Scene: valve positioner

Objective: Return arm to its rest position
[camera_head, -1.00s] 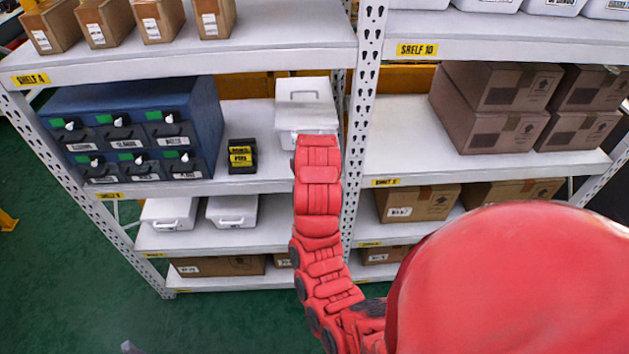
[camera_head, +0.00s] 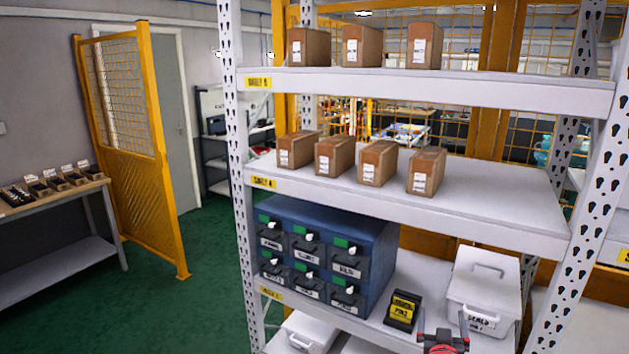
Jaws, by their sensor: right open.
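The tip of my right gripper (camera_head: 443,342) shows at the bottom edge, to the right of the middle. It is red and dark grey, with its fingers spread, and I see nothing between them. It appears in front of the shelf, just below a small black and yellow box (camera_head: 403,311) and left of the lower part of a white lidded box (camera_head: 483,287). I cannot tell how far it is from the shelf. The rest of my right arm is below the frame. My left gripper is not in view.
A white shelf rack (camera_head: 420,89) holds several brown boxes (camera_head: 378,163) and a blue drawer cabinet (camera_head: 370,245). A yellow mesh gate (camera_head: 130,140) and a workbench (camera_head: 60,200) stand at the left. Green floor (camera_head: 205,250) is clear between them and the rack.

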